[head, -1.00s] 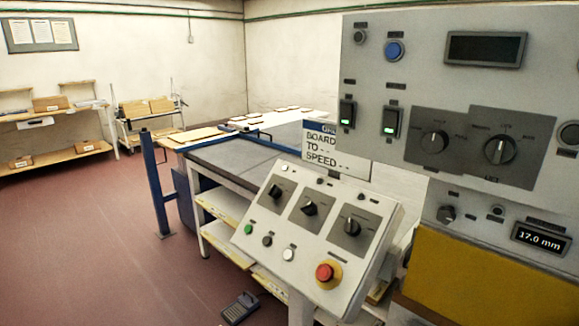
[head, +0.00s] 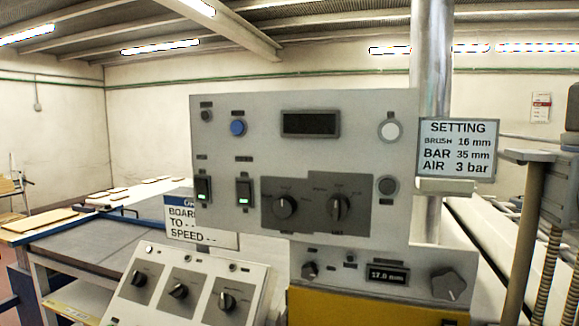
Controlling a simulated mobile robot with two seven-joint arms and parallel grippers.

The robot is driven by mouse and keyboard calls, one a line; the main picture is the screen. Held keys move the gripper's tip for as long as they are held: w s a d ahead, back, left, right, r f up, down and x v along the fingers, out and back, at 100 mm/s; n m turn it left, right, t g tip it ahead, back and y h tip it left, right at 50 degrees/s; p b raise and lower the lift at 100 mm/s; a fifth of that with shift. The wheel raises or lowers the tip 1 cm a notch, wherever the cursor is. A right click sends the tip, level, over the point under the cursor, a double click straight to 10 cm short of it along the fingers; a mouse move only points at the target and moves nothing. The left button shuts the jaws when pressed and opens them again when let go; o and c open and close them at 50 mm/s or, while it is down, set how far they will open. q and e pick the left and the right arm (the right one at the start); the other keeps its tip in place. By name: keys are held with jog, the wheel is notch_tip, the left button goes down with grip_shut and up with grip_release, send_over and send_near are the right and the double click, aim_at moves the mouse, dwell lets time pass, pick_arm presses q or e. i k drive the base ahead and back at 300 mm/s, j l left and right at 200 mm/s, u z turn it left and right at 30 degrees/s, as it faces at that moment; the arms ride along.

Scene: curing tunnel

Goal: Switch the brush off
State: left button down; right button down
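A grey upright control panel (head: 355,220) fills the middle of the head view. The small labels are too blurred to read, so I cannot tell which control is the brush's. Neither gripper is in view.
Below, a unit shows "17.0 mm" on a display (head: 388,275) between knobs. A sloped console (head: 145,310) with three knobs stands front left. A sign (head: 458,148) reads brush 16 mm, bar 35 mm, air 3 bar. Threaded posts (head: 546,265) stand at the right.

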aim_at(201, 185)
jog(key=j+z, duration=0.25)
jog(key=j, duration=0.35)
jog(key=j+z, duration=0.25)
jog(key=j, duration=0.3)
jog(key=k+j+z, duration=0.25)
jog(key=j, duration=0.35)
jog(key=i, duration=0.1)
